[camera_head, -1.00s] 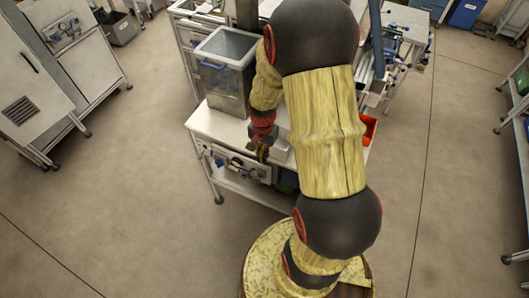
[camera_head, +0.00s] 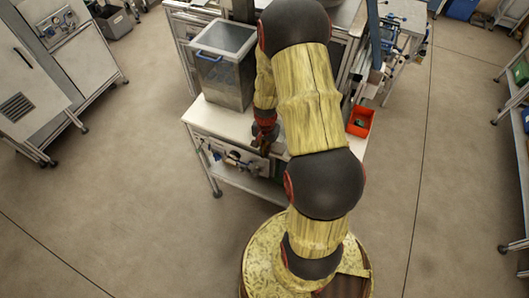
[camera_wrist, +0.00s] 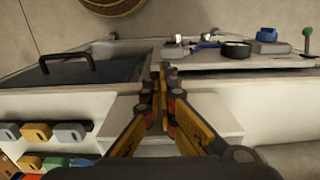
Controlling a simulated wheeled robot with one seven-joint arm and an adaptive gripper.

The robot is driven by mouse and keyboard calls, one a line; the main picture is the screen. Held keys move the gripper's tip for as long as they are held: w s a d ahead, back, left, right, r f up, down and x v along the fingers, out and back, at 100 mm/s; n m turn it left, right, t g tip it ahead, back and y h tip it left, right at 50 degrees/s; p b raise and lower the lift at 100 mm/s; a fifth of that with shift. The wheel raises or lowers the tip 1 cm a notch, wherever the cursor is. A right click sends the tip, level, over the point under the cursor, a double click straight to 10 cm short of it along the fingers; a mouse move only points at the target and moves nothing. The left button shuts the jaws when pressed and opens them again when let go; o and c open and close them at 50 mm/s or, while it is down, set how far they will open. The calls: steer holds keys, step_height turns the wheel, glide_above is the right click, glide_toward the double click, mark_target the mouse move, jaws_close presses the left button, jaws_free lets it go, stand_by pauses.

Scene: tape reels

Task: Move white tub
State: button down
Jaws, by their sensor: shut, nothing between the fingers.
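My gripper (camera_head: 264,146) hangs at the front edge of a white-topped bench (camera_head: 213,118) in the head view. In the wrist view, its two yellow-and-black fingers (camera_wrist: 162,74) meet at the tips, shut and empty. A pale, box-like shape (camera_wrist: 222,112) lies behind the fingers in the wrist view. It may be the white tub, but the fingers cover its middle and I cannot tell. No white tub shows clearly in the head view, where my arm hides much of the bench top.
A clear grey bin (camera_head: 222,85) with a blue handle stands on the bench's left. An orange-red bin (camera_head: 360,121) sits at its right. Floor is open on both sides.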

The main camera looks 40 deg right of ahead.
steer(key=w+d, duration=0.1)
steer(key=d, duration=0.3)
steer(key=w+d+b, duration=0.1)
steer(key=w+d, duration=0.1)
steer(key=d, duration=0.2)
steer(key=w+d+b, duration=0.1)
steer(key=w+d, duration=0.1)
steer(key=d, duration=0.2)
steer(key=shift+d, duration=0.2)
